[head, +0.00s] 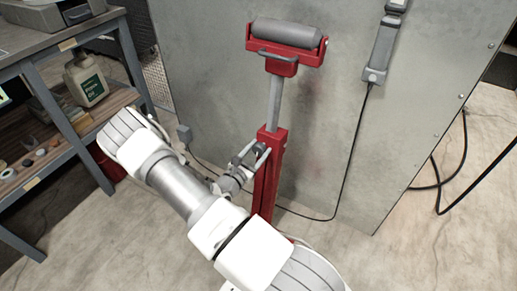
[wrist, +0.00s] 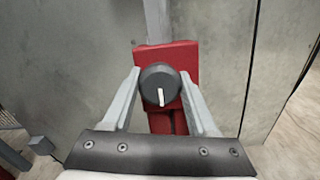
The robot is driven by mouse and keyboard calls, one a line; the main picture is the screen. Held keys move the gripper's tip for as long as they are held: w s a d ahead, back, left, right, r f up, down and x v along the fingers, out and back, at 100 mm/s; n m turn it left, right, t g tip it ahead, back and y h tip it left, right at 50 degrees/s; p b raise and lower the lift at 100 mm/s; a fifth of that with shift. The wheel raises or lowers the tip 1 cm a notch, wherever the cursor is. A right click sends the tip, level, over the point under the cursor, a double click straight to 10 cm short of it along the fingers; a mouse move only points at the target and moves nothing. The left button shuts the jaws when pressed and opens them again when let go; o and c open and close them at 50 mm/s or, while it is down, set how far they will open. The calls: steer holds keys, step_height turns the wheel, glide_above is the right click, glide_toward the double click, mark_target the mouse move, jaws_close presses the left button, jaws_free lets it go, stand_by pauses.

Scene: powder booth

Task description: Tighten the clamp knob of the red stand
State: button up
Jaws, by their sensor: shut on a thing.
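The red stand (head: 268,178) stands upright in front of a grey metal panel, with a grey post and a grey roller (head: 287,33) on its red head. Its clamp knob (wrist: 160,86) is dark and round with a white pointer mark, which points down in the wrist view. My gripper (head: 250,156) is at the upper part of the red column. In the wrist view my gripper (wrist: 160,88) has one finger on each side of the knob and is shut on it. The knob is mostly hidden by the fingers in the head view.
A workbench (head: 75,42) with a lower shelf stands at the left, holding a white jug (head: 86,80) and small items. A grey box with a black cable (head: 352,150) hangs on the panel (head: 420,110) to the right. Open floor lies at the lower left.

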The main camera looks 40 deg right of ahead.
steer(key=m+g+p, duration=0.1)
steer(key=m, duration=0.4)
steer(key=m+g, duration=0.1)
steer(key=m, duration=0.7)
steer(key=shift+f+p, duration=0.1)
steer(key=shift+p, duration=0.25)
steer(key=shift+m+y, duration=0.5)
steer(key=shift+m, duration=1.4)
steer(key=shift+a, duration=0.1)
steer(key=o, duration=1.4)
steer(key=shift+g, duration=0.4)
